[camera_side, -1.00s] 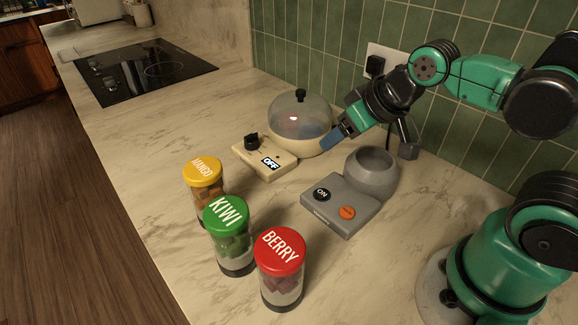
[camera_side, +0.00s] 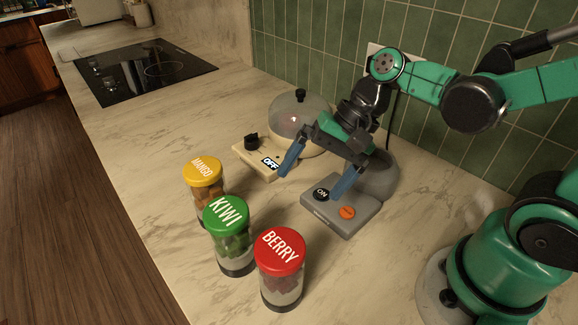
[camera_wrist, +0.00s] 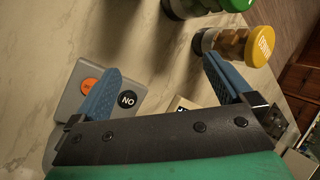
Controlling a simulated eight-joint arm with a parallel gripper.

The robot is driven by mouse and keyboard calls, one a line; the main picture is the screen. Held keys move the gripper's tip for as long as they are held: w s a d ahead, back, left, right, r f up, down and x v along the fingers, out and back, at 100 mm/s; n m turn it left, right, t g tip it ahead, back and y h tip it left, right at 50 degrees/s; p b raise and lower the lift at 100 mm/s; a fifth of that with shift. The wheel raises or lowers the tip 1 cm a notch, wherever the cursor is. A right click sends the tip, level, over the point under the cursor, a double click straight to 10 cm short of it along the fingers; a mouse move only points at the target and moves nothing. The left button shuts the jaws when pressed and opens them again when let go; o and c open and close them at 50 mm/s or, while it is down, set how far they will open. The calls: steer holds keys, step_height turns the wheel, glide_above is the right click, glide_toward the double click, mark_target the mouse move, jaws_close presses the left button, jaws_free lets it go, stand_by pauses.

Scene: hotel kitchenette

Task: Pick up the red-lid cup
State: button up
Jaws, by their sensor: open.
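The red-lid cup (camera_side: 281,270) is a clear jar with a red lid marked BERRY and dark red pieces inside. It stands upright on the counter at the front of the side view, nearest of three jars. I cannot make it out in the wrist view. My gripper (camera_side: 316,182) is open and empty, its two blue fingers apart, above the grey blender base and behind the jars. In the wrist view my gripper (camera_wrist: 160,88) shows its fingers spread, with the base's buttons beside one finger.
The green KIWI jar (camera_side: 229,236) and yellow MANGO jar (camera_side: 204,185) stand left of the red-lid cup. The grey base (camera_side: 342,216) has ON and orange buttons. A cream domed cooker (camera_side: 299,121) stands behind. A black cooktop (camera_side: 140,70) is farther back. Counter in front of the grey base is clear.

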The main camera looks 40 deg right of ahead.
mark_target(283, 244)
steer(key=s+a+m+g+y, duration=0.1)
steer(key=m+g+y, duration=0.1)
steer(key=s+a+m+g+y, duration=0.1)
steer(key=a+m+g+y, duration=0.1)
steer(key=s+a+r+m+g+y, duration=0.1)
steer(key=m+y, duration=0.1)
steer(key=y, duration=0.1)
steer(key=shift+a+r+g, duration=0.1)
steer(key=shift+a+g, duration=0.3)
steer(key=shift+s+a, duration=0.2)
steer(key=shift+x, duration=2.6)
steer(key=shift+r, duration=0.1)
jaws_close()
